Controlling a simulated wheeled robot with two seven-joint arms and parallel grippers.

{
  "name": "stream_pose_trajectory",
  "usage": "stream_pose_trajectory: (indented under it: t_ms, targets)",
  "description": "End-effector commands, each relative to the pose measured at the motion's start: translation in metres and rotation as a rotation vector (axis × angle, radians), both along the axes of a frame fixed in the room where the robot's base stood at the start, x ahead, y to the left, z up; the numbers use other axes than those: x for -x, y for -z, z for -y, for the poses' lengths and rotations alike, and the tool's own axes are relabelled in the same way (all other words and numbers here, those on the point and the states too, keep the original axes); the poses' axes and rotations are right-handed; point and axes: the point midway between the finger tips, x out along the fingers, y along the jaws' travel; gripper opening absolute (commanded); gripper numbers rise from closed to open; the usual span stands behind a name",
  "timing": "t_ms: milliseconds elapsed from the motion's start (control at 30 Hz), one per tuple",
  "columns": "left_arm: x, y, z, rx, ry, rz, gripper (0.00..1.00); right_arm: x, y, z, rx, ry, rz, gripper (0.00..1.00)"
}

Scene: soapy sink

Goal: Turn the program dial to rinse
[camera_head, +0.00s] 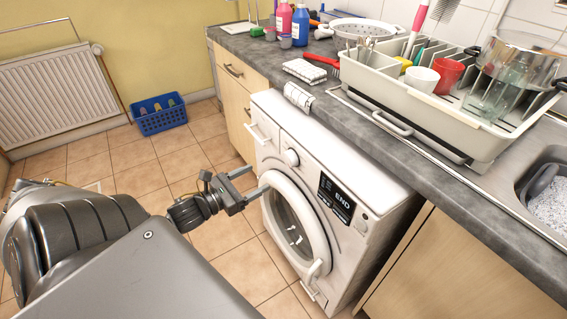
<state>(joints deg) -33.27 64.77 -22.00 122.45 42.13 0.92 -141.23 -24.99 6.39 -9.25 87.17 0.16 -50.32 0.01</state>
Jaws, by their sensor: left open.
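The program dial (291,157) is a round white knob on the upper front of the white washing machine (330,150), left of the display. The black display (336,198) reads "END". The round door (296,229) below looks closed. My left gripper (256,182) is open and empty, in front of the machine, to the left of and a little below the dial in the picture. Its fingers look apart from the dial, though one fingertip overlaps the door's rim in the picture. The dial's marks are too small to read. My right gripper is not in view.
The grey worktop (300,75) runs above the machine. On it stand a cream dish rack (425,110) with dishes and a folded cloth (304,71). A sink (545,190) is at the right. A blue basket (160,115) sits on the tiled floor, which is otherwise mostly clear at the left.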

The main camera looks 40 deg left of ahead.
Motion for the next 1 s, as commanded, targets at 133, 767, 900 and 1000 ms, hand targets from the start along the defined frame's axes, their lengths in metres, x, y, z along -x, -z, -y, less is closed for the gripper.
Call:
stream_pose_trajectory:
  t_ms: [133, 767, 900, 1000]
  targets:
    - [0.001, -0.007, 0.004, -0.027, 0.013, 0.018, 0.69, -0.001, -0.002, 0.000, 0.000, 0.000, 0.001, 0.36]
    - [-0.074, -0.007, 0.020, -0.024, 0.010, 0.021, 0.69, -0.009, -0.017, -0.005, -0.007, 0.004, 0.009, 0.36]
    - [-0.091, -0.007, 0.023, -0.025, 0.008, 0.019, 0.69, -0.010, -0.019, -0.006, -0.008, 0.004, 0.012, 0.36]
    - [-0.099, -0.006, 0.025, -0.024, 0.009, 0.017, 0.69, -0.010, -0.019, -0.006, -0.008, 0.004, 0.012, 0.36]
